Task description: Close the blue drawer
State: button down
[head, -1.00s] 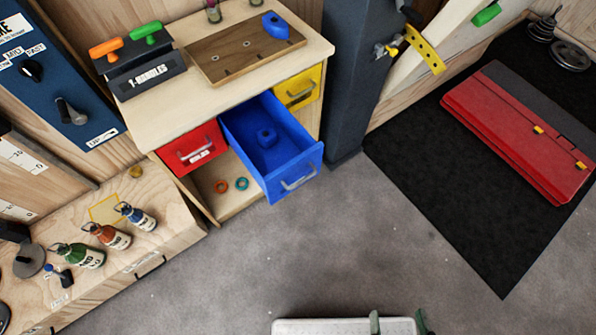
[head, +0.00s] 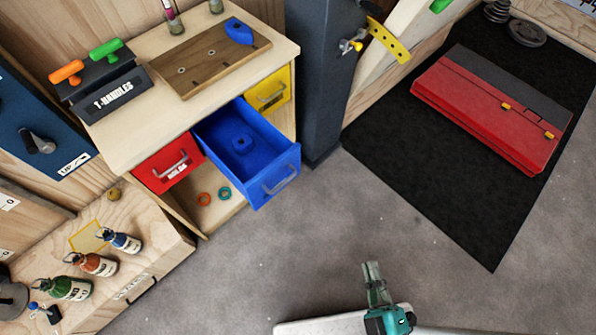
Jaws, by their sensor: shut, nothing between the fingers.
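The blue drawer (head: 279,183) stands pulled out of the wooden cabinet (head: 130,130), between the red and yellow drawers. My gripper (head: 372,268) is at the bottom of the head view, over the grey floor. It is shut and empty, below and to the right of the blue drawer, clearly apart from it.
The red drawer (head: 165,165) and yellow drawer (head: 268,92) are shut. A dark post (head: 315,80) stands right of the cabinet. Floor before the drawer is clear.

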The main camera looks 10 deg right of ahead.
jog(key=w+a+f+n+g+y, duration=0.15)
jog(key=w+f+n+y, duration=0.45)
jog(key=w+n, duration=0.75)
jog(key=w+a+f+n+g+y, duration=0.15)
jog(key=w+f+n+y, duration=0.45)
jog(key=n, duration=1.3)
jog(key=w+a+f+h, duration=0.1)
jog(key=w+a, duration=0.2)
jog(key=w, duration=0.3)
jog(key=w+a+f+h, duration=0.1)
jog(key=w+a, duration=0.3)
jog(key=w, duration=0.3)
jog(key=shift+w+a+g, duration=0.2)
jog(key=shift+a+g, duration=0.1)
jog(key=shift+f+m, duration=0.1)
jog(key=shift+m, duration=0.15)
